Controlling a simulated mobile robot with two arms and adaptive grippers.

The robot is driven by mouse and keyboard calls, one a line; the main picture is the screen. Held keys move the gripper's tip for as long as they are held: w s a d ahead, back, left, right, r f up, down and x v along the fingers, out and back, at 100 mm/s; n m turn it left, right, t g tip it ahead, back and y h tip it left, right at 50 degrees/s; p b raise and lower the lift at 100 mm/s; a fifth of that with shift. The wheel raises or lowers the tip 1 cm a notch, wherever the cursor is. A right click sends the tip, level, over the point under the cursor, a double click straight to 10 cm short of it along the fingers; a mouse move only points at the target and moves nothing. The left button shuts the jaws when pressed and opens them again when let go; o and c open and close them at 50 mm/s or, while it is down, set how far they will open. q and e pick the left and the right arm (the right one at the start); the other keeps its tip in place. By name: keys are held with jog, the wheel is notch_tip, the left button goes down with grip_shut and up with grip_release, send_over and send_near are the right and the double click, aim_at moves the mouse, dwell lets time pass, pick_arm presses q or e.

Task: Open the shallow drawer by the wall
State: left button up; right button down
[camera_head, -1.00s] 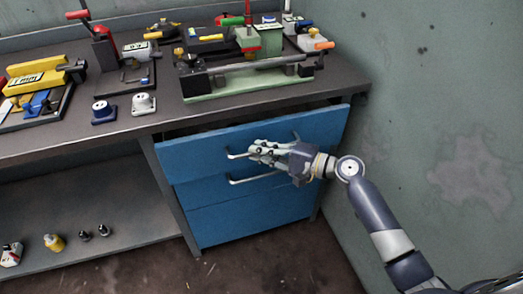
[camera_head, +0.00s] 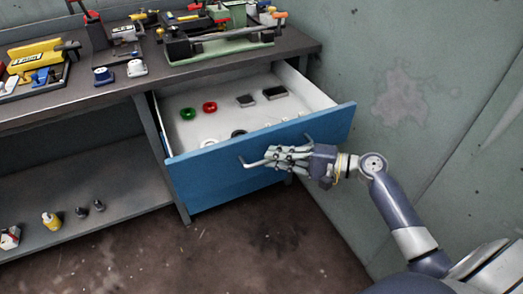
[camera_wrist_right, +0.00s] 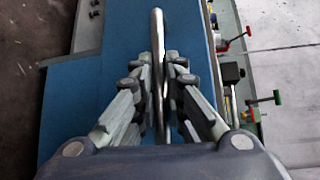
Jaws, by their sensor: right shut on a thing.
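The shallow drawer (camera_head: 262,160) with a blue front is pulled well out from under the workbench beside the wall. Its white inside (camera_head: 215,120) shows a green ring (camera_head: 187,114), a red ring (camera_head: 210,107), two dark blocks (camera_head: 262,96) and dark round items partly hidden behind the front. My right gripper (camera_head: 272,156) is shut on the drawer's metal bar handle (camera_head: 250,164). In the right wrist view the handle (camera_wrist_right: 158,60) runs between the fingers of the gripper (camera_wrist_right: 161,85). My left gripper is not in view.
The workbench top (camera_head: 110,95) carries a green-based tool (camera_head: 220,50), a yellow device (camera_head: 38,58) and other fixtures. The wall (camera_head: 400,90) stands close on the right. Small bottles (camera_head: 52,221) stand on the lower shelf. The floor in front is clear.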

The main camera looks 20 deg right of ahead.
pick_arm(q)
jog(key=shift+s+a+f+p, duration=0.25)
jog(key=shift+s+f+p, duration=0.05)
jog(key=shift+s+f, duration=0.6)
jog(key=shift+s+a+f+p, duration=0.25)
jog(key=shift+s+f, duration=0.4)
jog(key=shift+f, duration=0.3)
pick_arm(e)
jog(key=s, duration=0.6)
jog(key=shift+d, duration=0.15)
jog(key=c, duration=1.9)
grip_release()
jog(key=v, duration=1.2)
jog(key=shift+w, duration=0.1)
